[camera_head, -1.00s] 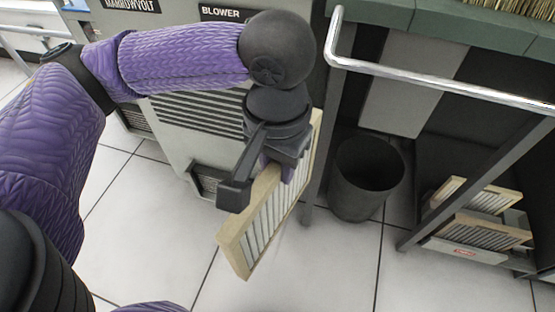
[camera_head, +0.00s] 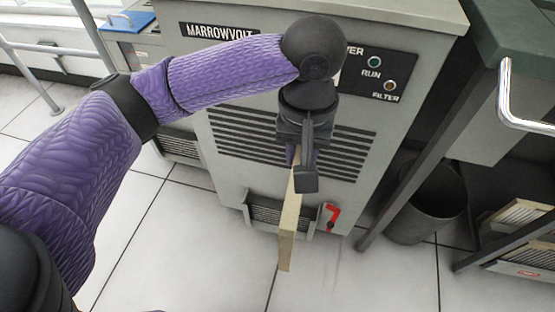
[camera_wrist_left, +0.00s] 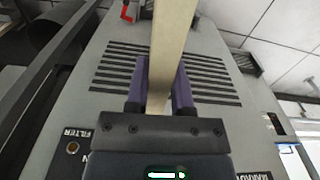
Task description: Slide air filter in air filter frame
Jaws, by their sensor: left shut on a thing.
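My left gripper (camera_head: 297,165) is shut on the air filter (camera_head: 290,222), a flat panel with a pale wooden rim. The filter hangs upright, edge-on to the head view, in front of the grey machine. In the left wrist view the filter's rim (camera_wrist_left: 172,50) runs between the two purple fingers (camera_wrist_left: 159,88). The air filter frame appears to be the dark grilled opening (camera_head: 279,216) low on the machine's front, with a red handle (camera_head: 330,217) at its right. The filter covers part of the view near it and looks apart from it. My right gripper is not in view.
The grey machine (camera_head: 400,25) has a louvred front and FILTER and RUN lamps. A dark bin (camera_head: 428,205) and a bench with a metal rail (camera_head: 507,95) stand at right. More filters (camera_head: 520,215) lie on the low shelf. The tiled floor in front is clear.

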